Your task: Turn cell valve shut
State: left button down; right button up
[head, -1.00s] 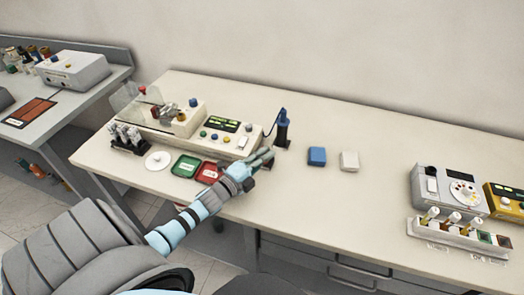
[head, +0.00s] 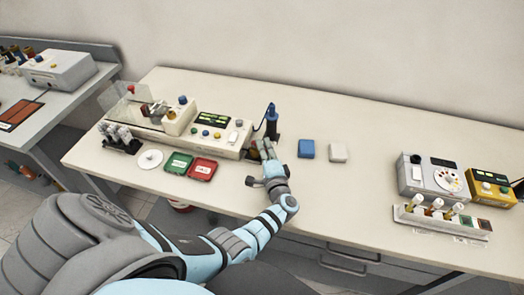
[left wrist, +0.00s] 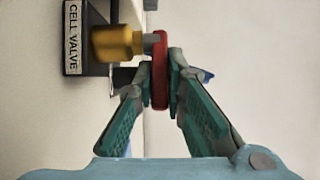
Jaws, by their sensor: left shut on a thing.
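The cell valve shows in the left wrist view, with a yellow body (left wrist: 116,43), a red handle (left wrist: 160,70) seen edge-on, and a black base plate labelled CELL VALVE (left wrist: 72,40). My left gripper (left wrist: 161,82) has one finger on each side of the red handle and is shut on it. In the head view my left gripper (head: 265,148) is at the right end of the cream device, in front of the dark blue upright tool. The valve is mostly hidden by the hand there. My right gripper is not in view.
The cream device (head: 213,132) with buttons and green displays stands on the table. A green tray (head: 179,163) and a red tray (head: 203,169) lie in front of it.

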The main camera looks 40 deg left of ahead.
pick_arm(q)
jog(key=n+g+y+b, duration=0.1)
jog(key=n+g+b, duration=0.1)
jog(key=shift+w+f+g+y, duration=0.2)
jog(key=shift+w+g+y, duration=0.1)
jog(key=shift+w+y, duration=0.1)
jog(key=shift+w+a+r+n+g+y+b, duration=0.1)
jog(key=shift+r+n+g+y+b, duration=0.1)
jog(key=shift+n+g+y+b, duration=0.5)
jog(key=c, duration=1.9)
grip_release()
jog(key=shift+a, duration=0.1)
